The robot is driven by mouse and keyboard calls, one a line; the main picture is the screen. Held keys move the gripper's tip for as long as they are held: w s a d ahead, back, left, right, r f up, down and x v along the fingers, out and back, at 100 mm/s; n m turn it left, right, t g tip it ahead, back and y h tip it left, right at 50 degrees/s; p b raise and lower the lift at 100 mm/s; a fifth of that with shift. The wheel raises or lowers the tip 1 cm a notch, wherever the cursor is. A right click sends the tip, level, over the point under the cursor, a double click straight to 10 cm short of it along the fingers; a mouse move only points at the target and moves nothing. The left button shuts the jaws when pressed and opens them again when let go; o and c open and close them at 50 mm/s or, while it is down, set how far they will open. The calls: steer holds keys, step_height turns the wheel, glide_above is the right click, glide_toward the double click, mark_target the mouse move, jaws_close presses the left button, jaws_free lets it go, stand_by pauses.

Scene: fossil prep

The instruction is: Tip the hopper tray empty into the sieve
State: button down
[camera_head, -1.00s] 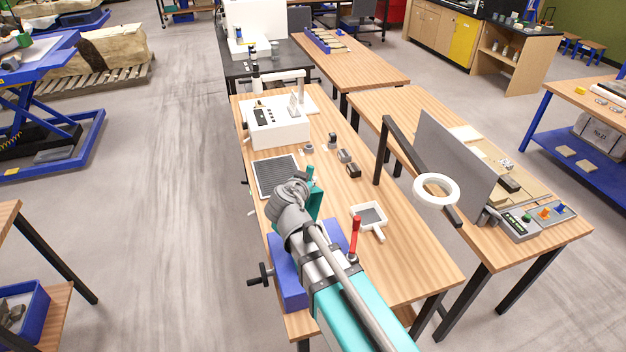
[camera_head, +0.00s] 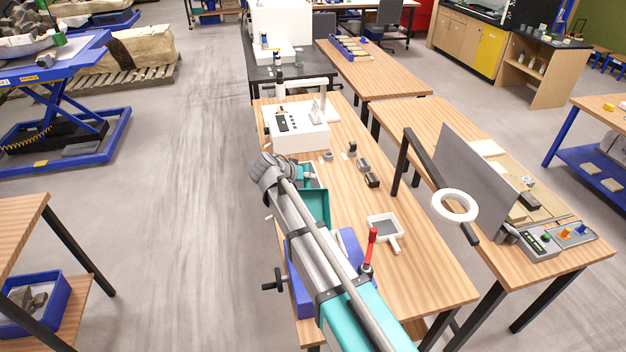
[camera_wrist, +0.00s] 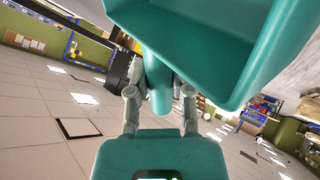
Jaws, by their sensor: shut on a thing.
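My gripper (camera_wrist: 160,92) is shut on the handle of the teal hopper tray (camera_wrist: 222,50), which fills the upper right of the wrist view. The visible part of the tray's inside looks bare; its far part is cut off. In the head view the tray (camera_head: 315,206) is tilted beside my forearm, above the left part of the near bench, with its inside partly showing. My gripper is mostly hidden there behind my wrist. A white square frame with a grey floor and a short handle (camera_head: 384,218), which looks like the sieve, lies on the bench to the tray's right.
A red-handled tool (camera_head: 371,245) stands near a blue block (camera_head: 300,290). Small dark blocks (camera_head: 372,180) lie farther back, near a white machine (camera_head: 298,128). A ring lamp (camera_head: 454,206) hangs at right.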

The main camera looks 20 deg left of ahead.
steer(key=w+a+f+n+g+h+b, duration=0.2)
steer(key=a+f+n+g+h+b, duration=0.1)
steer(key=f+b, duration=0.5)
steer(key=shift+w+a+n+g+h+b, duration=0.3)
steer(key=shift+n+h, duration=0.3)
steer(key=shift+h, duration=0.5)
steer(key=shift+d, duration=0.1)
steer(key=shift+s, duration=0.1)
